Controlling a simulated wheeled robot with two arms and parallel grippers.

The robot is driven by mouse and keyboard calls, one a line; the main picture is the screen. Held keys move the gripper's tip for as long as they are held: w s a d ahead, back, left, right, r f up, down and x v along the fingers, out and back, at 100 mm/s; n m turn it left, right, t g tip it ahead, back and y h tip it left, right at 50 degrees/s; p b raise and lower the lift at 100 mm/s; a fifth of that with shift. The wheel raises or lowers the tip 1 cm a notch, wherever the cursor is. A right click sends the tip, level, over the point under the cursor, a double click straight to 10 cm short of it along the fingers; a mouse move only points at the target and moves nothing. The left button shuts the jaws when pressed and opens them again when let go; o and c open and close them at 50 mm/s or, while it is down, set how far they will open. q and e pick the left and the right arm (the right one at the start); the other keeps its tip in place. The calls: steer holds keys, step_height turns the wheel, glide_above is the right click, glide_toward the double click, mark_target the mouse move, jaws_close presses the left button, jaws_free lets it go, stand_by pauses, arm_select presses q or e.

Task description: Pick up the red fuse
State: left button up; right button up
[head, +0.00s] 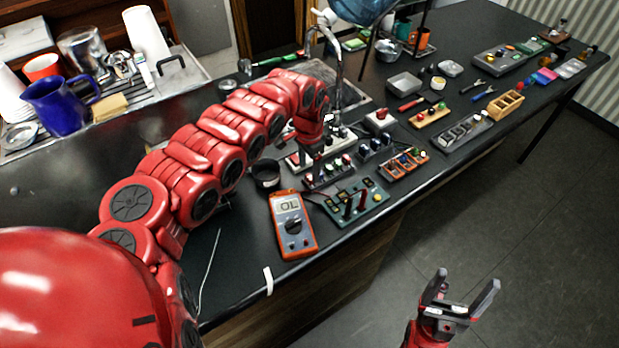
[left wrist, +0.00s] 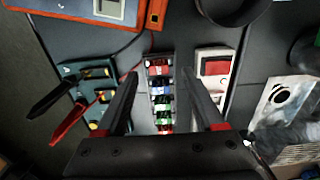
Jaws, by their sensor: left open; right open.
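A red fuse (left wrist: 158,70) sits at the upper end of a narrow fuse rack (left wrist: 149,60) in the left wrist view, above a blue fuse (left wrist: 160,88) and green fuses (left wrist: 163,105). Another small red part shows at the rack's lower end, partly hidden by my gripper. In the head view the rack (head: 328,178) stands on the black counter. My left gripper (left wrist: 161,74) is open above the rack, one finger on each side of the row, holding nothing. In the head view it (head: 318,145) is mostly hidden by its wrist. My right gripper (head: 462,293) is open and empty, off the counter's front.
A white switch strip (left wrist: 214,75) stands close on the other side. A dark cup (head: 266,175) is left of the rack. Several trays fill the right counter.

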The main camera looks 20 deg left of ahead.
mark_target(309, 177)
arm_select(q)
steer(key=shift+f+p, duration=0.45)
steer(key=shift+f, duration=1.35)
jaws_close()
